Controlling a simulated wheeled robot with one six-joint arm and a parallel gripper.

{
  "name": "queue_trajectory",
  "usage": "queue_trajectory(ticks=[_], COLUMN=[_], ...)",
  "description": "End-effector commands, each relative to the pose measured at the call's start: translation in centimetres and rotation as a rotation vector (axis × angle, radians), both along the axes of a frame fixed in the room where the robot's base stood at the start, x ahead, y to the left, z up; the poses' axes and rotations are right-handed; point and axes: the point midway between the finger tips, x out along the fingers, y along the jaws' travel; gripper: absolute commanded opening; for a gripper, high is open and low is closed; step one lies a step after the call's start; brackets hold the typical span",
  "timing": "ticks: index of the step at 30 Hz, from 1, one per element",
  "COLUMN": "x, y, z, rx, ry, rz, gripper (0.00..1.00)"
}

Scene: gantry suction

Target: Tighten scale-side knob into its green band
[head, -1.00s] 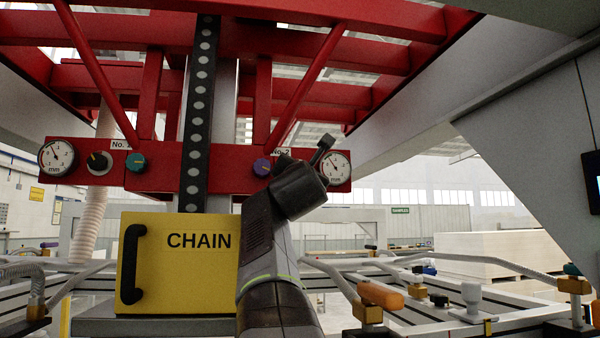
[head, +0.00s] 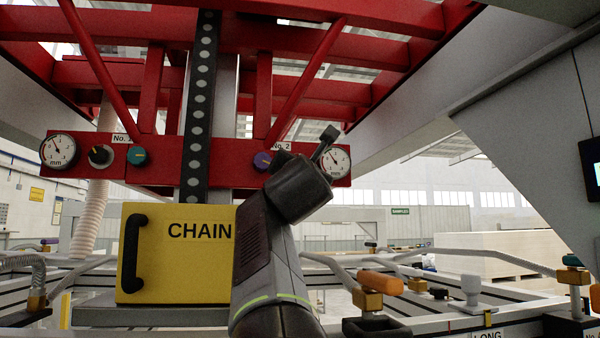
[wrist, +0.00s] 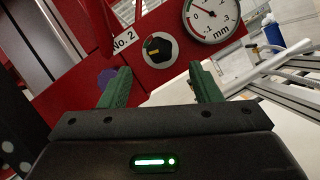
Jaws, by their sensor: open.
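In the wrist view a black knob (wrist: 158,50) with a yellow pointer mark sits on a pale disc on the red panel, under the No. 2 label. It is next to a round mm dial (wrist: 211,17), with its needle left of upright. My gripper (wrist: 161,86) is open; its two green fingers point at the panel, and the knob shows beyond and between them, apart from both. A purple knob (wrist: 107,77) is partly hidden by the left finger. In the head view my gripper (head: 325,148) hides the black knob, between the purple knob (head: 262,161) and the dial (head: 336,160).
The No. 1 set has a dial (head: 59,151), a black knob (head: 100,156) and a teal knob (head: 137,156). A yellow CHAIN box (head: 175,255) stands below the panel. Orange-handled fittings (head: 380,282) and rails lie at the lower right.

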Motion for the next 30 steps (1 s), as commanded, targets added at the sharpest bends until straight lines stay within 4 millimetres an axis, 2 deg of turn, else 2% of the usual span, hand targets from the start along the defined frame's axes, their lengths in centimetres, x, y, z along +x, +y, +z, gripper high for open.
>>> queue_trajectory(ticks=[1, 6, 12, 26, 30], x=[-1.2, -4.1, -6.3, -6.9, -6.9], y=[0.0, 0.0, 0.0, -0.1, -0.8], z=[-0.6, -1.7, -2.3, -2.5, -1.8], rx=[0.001, 0.001, 0.0, 0.003, 0.098], ry=[-0.002, 0.0, -0.001, 0.001, 0.02], rz=[0.002, 0.001, 0.002, 0.001, 0.021], gripper=[0.57, 0.57, 0.57, 0.57, 0.57])
